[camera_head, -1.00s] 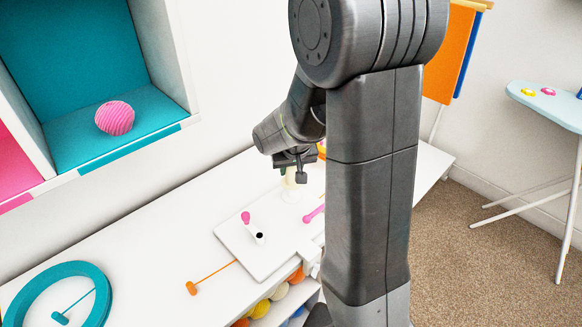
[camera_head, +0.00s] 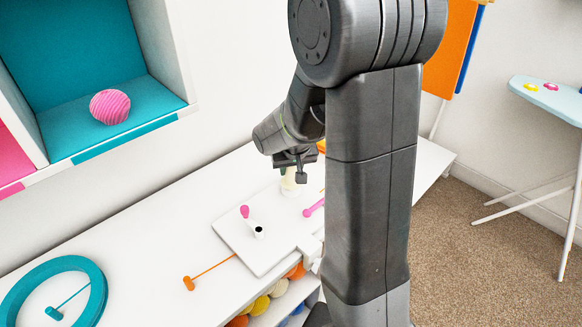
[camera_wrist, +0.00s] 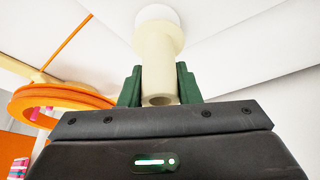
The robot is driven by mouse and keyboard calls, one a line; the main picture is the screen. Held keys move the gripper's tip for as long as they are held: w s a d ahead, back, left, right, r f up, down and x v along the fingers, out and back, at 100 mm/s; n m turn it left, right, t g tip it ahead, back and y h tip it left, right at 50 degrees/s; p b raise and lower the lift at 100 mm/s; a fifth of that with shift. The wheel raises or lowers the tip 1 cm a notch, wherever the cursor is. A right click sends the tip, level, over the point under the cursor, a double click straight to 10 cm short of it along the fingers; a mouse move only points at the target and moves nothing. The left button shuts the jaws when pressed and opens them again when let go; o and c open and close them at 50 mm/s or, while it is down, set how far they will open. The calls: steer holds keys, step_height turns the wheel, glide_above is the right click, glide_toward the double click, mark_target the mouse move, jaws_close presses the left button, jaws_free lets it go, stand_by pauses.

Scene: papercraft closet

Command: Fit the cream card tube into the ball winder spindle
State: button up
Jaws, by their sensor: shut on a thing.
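The cream card tube (camera_wrist: 158,68) shows in the wrist view between the two green fingers of my gripper (camera_wrist: 158,84), which is shut on it. Its open end faces the camera, and a wider collar and a white round piece (camera_wrist: 157,14) are at its far end. In the head view the tube (camera_head: 289,184) is a small pale shape below my gripper (camera_head: 292,168). I cannot tell whether it touches the surface below. The ball winder (camera_head: 258,254) is a white board with a white spindle with a dark top (camera_head: 258,232), nearer than the tube and to its left.
A pink knob (camera_head: 245,211) stands beside the spindle. A pink-headed tool (camera_head: 312,209), an orange-headed tool (camera_head: 190,283) and a teal ring (camera_head: 98,290) lie on the white top. An orange ring (camera_wrist: 60,100) shows in the wrist view. My arm hides the right part.

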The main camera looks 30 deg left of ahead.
steer(key=shift+f+b, duration=1.15)
steer(key=shift+f, duration=0.2)
steer(key=o, duration=1)
steer(key=shift+r, duration=0.1)
steer(key=p+v, duration=0.1)
steer(key=v, duration=1.2)
steer(key=shift+r, duration=0.35)
steer(key=shift+f, duration=0.1)
steer(key=b+x, duration=0.1)
steer(key=x, duration=1.2)
steer(key=shift+f, duration=0.3)
steer(key=shift+r, duration=0.2)
